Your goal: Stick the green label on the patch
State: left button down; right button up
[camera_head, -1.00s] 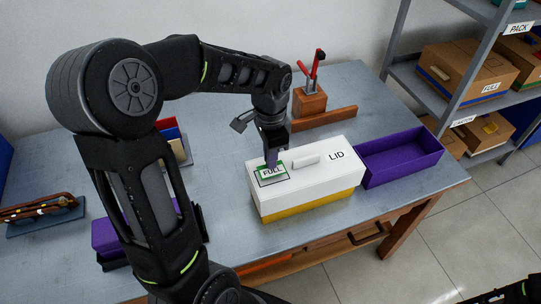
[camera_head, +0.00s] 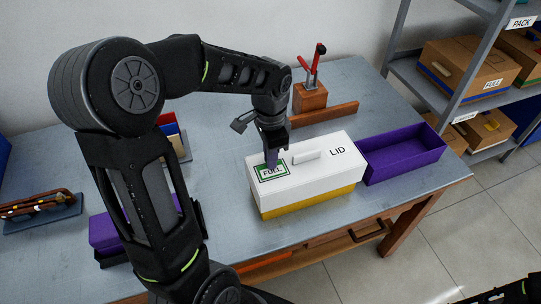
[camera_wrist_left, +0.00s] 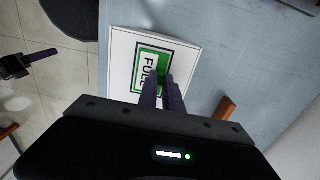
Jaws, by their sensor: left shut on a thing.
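The green label (camera_head: 271,172), printed FULL, lies over the outlined patch at the left end of the white lid (camera_head: 320,166). The lid sits on a yellow box (camera_head: 310,206). My left gripper (camera_head: 271,160) points down at the label's upper edge, with its purple fingers shut on the label. In the left wrist view, the fingers (camera_wrist_left: 162,98) cover one edge of the green label (camera_wrist_left: 153,60), and a dark patch outline shows around it. Whether the label is flat against the lid is hard to tell. My right gripper is not clearly in view.
An open purple tray (camera_head: 402,155) stands right of the box. A wooden block with red-handled tools (camera_head: 309,96) and a wooden bar (camera_head: 325,115) are behind it. Eyeglass frames (camera_head: 40,207) lie on a stand at the left. Shelves with cartons (camera_head: 470,70) stand at the right.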

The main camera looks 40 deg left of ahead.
pick_arm(q)
jog(key=c, duration=1.4)
grip_release()
jog(key=shift+c, duration=0.2)
jog(key=shift+r, duration=0.1)
jog(key=shift+r+p, duration=2.8)
jog(key=shift+r, duration=0.65)
